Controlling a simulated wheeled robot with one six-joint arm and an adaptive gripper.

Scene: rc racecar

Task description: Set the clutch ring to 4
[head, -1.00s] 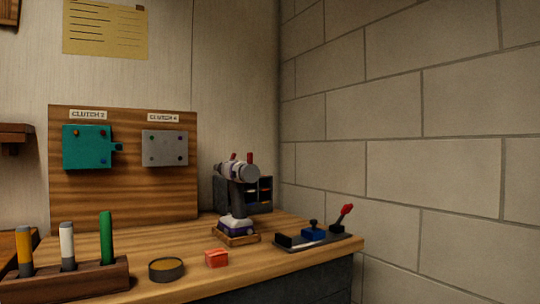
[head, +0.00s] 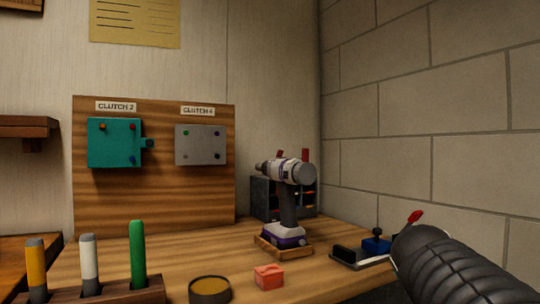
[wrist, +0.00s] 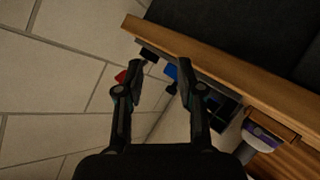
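A grey, white and purple power drill (head: 289,205) stands upright on a small wooden stand (head: 283,247) on the bench. Its nose points left and carries ring-like sections, where the clutch ring (head: 267,168) seems to be; its markings are too small to read. In the wrist view the drill's white and purple base (wrist: 260,137) shows at the lower right. My gripper (wrist: 160,66) is open and empty, to the left of the drill in that view. It is not visible in the head view, where a dark part of my arm shows at the lower right.
A board (head: 150,195) holds a teal plate (head: 114,145) under "CLUTCH 2" and a grey plate (head: 201,146) under "CLUTCH 4". A fixture with a blue block (head: 376,246) and red-tipped lever (head: 415,217) stands right of the drill. A red block (head: 268,277) lies in front.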

